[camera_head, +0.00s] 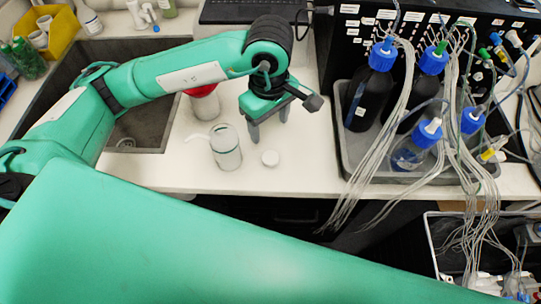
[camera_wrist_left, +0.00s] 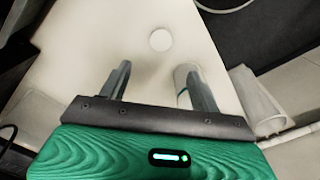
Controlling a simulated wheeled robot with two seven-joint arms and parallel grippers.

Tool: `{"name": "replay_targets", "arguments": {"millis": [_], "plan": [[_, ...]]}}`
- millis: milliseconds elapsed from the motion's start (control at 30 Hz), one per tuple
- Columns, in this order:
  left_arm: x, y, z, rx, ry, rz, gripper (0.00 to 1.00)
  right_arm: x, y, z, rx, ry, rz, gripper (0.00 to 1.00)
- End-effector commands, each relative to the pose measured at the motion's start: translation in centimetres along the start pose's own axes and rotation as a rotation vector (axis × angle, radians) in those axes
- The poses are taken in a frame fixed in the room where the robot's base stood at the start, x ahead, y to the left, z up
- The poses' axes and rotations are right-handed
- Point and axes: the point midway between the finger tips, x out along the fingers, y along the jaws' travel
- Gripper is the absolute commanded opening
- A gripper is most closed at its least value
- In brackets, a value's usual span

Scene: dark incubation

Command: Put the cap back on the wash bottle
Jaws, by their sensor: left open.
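The wash bottle (camera_head: 226,150) stands upright on the white bench, pale and translucent, with a thin spout pointing left and no cap visible on its top. A small round white cap (camera_head: 270,158) lies flat on the bench to its right; the cap also shows in the left wrist view (camera_wrist_left: 160,39), beyond the fingers. My left gripper (camera_head: 268,132) points down, open and empty, above and behind the cap and to the right of the bottle. Pale cylindrical shapes show at the right of the wrist view; I cannot tell which is the bottle. My right gripper is out of view.
A red-capped bottle (camera_head: 203,103) stands behind the wash bottle, partly under my left arm. A sink (camera_head: 130,130) lies left. A grey tray (camera_head: 345,150) with blue-capped bottles and hanging tubes is at right. The bench around the cap is clear; its front edge is near.

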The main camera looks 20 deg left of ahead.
Motion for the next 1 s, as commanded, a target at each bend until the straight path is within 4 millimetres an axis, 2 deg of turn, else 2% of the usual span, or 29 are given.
{"name": "replay_targets", "arguments": {"millis": [200,400,767,867,1000], "plan": [[4.2,-0.2,0.0,-0.003,-0.001,-0.006,0.64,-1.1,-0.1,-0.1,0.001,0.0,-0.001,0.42],[6.8,-0.1,0.0,-0.002,-0.001,-0.003,0.64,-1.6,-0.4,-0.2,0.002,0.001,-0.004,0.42],[7.2,-0.1,0.1,0.0,0.0,0.0,0.64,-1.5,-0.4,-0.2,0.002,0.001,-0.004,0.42],[7.5,-0.1,0.1,0.0,-0.001,-0.003,0.64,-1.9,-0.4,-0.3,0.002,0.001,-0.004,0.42],[8.9,-0.2,0.3,-0.002,-0.002,-0.005,0.64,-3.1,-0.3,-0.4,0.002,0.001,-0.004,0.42]]}}
